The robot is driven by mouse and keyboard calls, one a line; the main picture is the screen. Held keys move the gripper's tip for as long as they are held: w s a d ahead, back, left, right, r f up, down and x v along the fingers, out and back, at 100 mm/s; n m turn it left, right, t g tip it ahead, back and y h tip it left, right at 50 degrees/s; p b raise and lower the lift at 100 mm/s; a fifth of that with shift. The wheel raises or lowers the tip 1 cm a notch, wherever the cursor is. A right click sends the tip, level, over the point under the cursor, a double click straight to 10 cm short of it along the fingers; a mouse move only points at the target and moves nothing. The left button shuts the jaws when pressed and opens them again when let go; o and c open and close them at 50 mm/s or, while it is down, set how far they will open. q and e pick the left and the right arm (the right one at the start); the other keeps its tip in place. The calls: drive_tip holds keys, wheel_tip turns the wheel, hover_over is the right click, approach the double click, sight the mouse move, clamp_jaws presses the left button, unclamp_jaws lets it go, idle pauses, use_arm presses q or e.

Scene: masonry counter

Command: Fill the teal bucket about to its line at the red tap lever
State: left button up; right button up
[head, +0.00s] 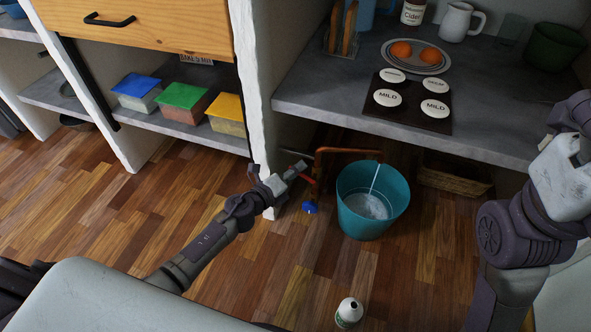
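The teal bucket (356,222) stands upright on the wooden floor in front of the counter. A thin pale stream of water (375,178) falls from the copper pipe (338,150) into it, and bubbly water (368,206) shows inside, below the rim. I cannot make out the fill line. My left gripper (296,171) is at the red tap lever (309,180), left of the bucket; its fingers are too small to tell whether they are open or shut on it. My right arm comes in at the right edge; its gripper is not clearly visible.
A blue handle (310,207) sits low beside the red lever. A white bottle (349,312) stands on the floor in front of the bucket. A wicker basket (455,177) is under the counter (300,91). A white wall end (252,70) stands close to the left arm.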

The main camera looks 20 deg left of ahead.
use_arm(q)
drive_tip(key=shift+o, duration=0.6)
drive_tip(key=v, duration=1.2)
idle(6.2)
